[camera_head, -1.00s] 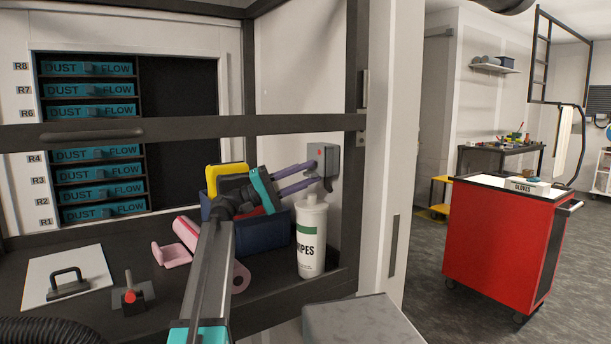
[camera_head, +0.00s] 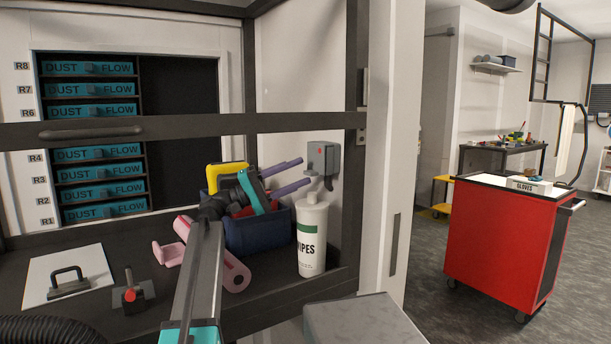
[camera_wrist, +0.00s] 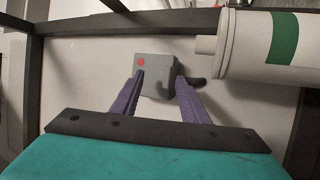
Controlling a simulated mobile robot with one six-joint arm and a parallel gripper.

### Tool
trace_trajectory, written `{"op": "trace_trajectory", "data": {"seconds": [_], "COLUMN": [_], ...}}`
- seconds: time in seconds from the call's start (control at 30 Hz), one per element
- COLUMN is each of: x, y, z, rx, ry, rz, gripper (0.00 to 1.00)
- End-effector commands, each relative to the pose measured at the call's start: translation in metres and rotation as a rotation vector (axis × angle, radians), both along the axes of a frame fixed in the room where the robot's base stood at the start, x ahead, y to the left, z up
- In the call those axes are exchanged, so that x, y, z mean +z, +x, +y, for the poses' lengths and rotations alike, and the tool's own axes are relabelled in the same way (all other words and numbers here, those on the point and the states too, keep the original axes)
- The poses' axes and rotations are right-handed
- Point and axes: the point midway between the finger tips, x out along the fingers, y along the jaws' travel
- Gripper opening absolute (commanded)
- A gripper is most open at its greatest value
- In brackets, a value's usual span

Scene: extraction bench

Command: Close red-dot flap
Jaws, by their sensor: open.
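A dark tab (camera_wrist: 195,81) sticks out beside the box there. I cannot tell whether the flap is open or shut. My gripper (camera_head: 306,171) has two purple fingers, spread apart and empty. In the head view their tips are just left of the box. In the wrist view (camera_wrist: 159,80) they overlap its two sides; contact is unclear.
A white wipes bottle (camera_head: 312,235) stands just below the box, close to my fingers. A blue bin (camera_head: 268,233) with a yellow item (camera_head: 222,172) sits left of it. A pink roll (camera_head: 236,275) lies in front. A dark frame bar (camera_head: 200,126) crosses the opening.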

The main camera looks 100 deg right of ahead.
Motion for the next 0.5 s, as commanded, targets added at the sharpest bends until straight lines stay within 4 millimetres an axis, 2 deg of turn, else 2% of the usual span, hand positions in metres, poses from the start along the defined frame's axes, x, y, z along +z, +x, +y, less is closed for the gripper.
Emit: {"op": "trace_trajectory", "data": {"seconds": [0.2,0.5], "x": [0.000,0.000], "y": [0.038,0.080], "z": [-0.003,-0.006], "rx": [0.003,0.000], "ry": [0.000,-0.001], "rz": [0.001,0.000], "gripper": [0.41,0.41]}}
